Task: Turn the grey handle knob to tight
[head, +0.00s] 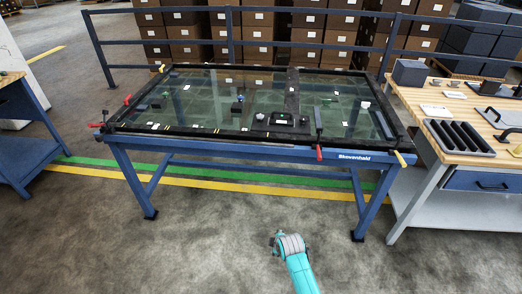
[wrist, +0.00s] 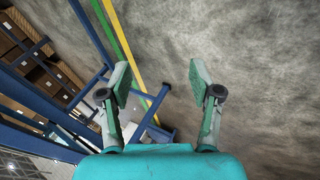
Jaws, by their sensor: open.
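A glass-topped trolley (head: 225,146) with a black frame and blue legs stands ahead in the head view. Several small fittings and handles sit on its top and edges. A small pale grey knob-like piece (head: 365,104) is on the right part of the glass. I cannot tell for certain which fitting is the grey handle knob, or its setting.
A wooden-topped workbench (head: 460,115) with a black slotted tray (head: 459,138) stands at the right. Another blue bench (head: 22,150) is at the left edge. Blue railings (head: 110,42) and stacked boxes (head: 190,30) are behind the trolley. The floor in front is clear.

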